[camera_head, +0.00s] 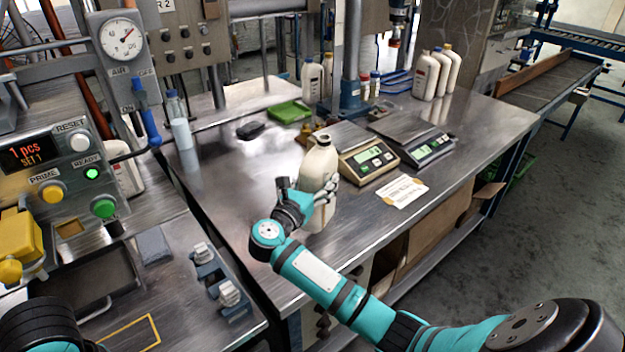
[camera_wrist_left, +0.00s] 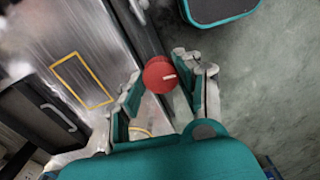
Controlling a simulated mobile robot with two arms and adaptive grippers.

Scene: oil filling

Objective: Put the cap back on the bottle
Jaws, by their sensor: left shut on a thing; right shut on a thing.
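A cream bottle (camera_head: 320,163) stands upright on the steel table, near its front edge. Its neck shows a dark opening with no cap on it. My right gripper (camera_head: 318,196) is shut around the bottle's body from the front left. My left gripper does not show in the head view; only part of that arm is at the bottom left corner.
Two scales (camera_head: 367,160) stand right of the bottle, with a paper card (camera_head: 405,191) in front. Several capped bottles (camera_head: 437,75) stand at the back. A control panel (camera_head: 60,165) and a dark tray (camera_head: 85,279) are at left. A green tray (camera_head: 289,111) lies behind.

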